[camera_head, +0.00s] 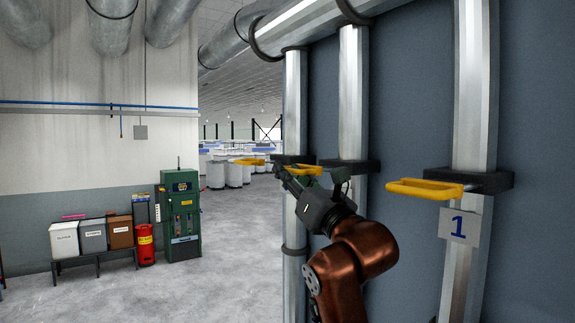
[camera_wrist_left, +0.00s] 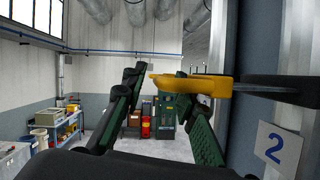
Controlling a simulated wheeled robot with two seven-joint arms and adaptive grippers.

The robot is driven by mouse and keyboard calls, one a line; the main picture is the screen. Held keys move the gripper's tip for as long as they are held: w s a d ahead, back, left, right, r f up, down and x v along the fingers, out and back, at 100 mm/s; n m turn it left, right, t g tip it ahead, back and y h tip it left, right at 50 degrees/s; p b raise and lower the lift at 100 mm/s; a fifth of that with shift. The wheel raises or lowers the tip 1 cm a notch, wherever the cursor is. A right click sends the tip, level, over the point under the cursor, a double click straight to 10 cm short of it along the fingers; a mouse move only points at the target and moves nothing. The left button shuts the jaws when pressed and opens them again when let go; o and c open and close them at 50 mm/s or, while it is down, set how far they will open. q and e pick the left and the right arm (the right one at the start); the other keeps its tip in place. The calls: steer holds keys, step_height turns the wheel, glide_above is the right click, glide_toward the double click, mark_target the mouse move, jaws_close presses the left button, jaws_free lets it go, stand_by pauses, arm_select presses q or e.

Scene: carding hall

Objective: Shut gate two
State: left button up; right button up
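Gate two is on the middle metal duct, marked by a white plate with a blue 2 (camera_wrist_left: 278,148) in the left wrist view. Its yellow handle (camera_wrist_left: 190,84) reaches leftward from a dark collar (camera_wrist_left: 285,82) and lies across the upper end of the right-hand finger. In the head view the handle (camera_head: 304,170) shows just above my left gripper (camera_head: 290,182). My left gripper (camera_wrist_left: 162,84) is open, its green fingers spread apart. I cannot tell whether it touches the handle. My right gripper is not in view.
Gate one's yellow handle (camera_head: 425,188) sticks out from the near right duct, above a plate with a 1 (camera_head: 459,227). Another yellow handle (camera_head: 250,161) is farther back. A green cabinet (camera_head: 181,215), bins and a red extinguisher (camera_head: 145,245) stand by the left wall. The floor between is clear.

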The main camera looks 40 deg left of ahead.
arm_select(q)
steer(key=shift+w+a+r, duration=0.15)
steer(key=shift+a, duration=0.2)
steer(key=shift+c, duration=0.3)
jaws_close()
